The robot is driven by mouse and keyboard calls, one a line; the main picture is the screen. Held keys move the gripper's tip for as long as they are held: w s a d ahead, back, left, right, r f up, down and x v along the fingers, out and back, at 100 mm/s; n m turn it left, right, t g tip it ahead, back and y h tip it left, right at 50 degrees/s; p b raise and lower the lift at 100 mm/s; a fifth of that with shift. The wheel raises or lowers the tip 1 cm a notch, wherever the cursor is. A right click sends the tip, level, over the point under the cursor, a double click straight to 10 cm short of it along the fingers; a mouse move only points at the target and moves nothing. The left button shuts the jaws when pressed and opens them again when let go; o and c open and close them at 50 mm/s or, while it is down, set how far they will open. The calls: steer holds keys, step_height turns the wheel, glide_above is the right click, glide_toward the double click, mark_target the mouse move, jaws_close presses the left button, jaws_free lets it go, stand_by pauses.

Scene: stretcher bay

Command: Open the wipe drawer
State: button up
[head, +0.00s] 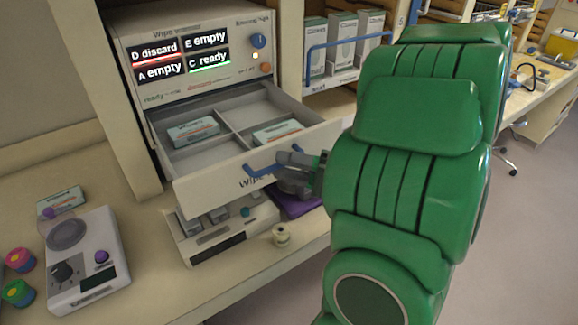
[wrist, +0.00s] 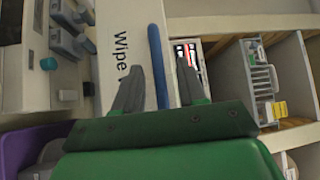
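The wipe drawer (head: 215,195) of the wipe warmer (head: 190,45) is pulled well out. Its inside is split into compartments. One small pack (head: 193,131) lies in the back left compartment and another pack (head: 278,131) lies on the right. The blue bar handle (head: 262,171) is on the drawer front. My gripper (head: 290,160) is at the right part of this handle. In the wrist view my gripper (wrist: 160,85) has its fingers apart, one on each side of the blue handle (wrist: 157,60), with gaps visible. My green arm hides the right side.
A white scale-like device (head: 85,265) stands at left. Boxes (head: 342,40) fill the right shelf.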

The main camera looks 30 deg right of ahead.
steer(key=v, duration=0.8)
stand_by(0.5)
steer(key=shift+a, duration=0.2)
stand_by(0.3)
steer(key=s+a+f+n+g+y, duration=0.1)
steer(key=a+f+n+g, duration=0.15)
steer(key=a+g, duration=0.9)
steer(key=s+a+f+n+g+h, duration=0.1)
steer(key=s+a+n+g+h, duration=0.3)
steer(key=h, duration=1.1)
steer(key=shift+s+a+n, duration=0.45)
steer(key=shift+s+a, duration=1.35)
steer(key=shift+s, duration=0.9)
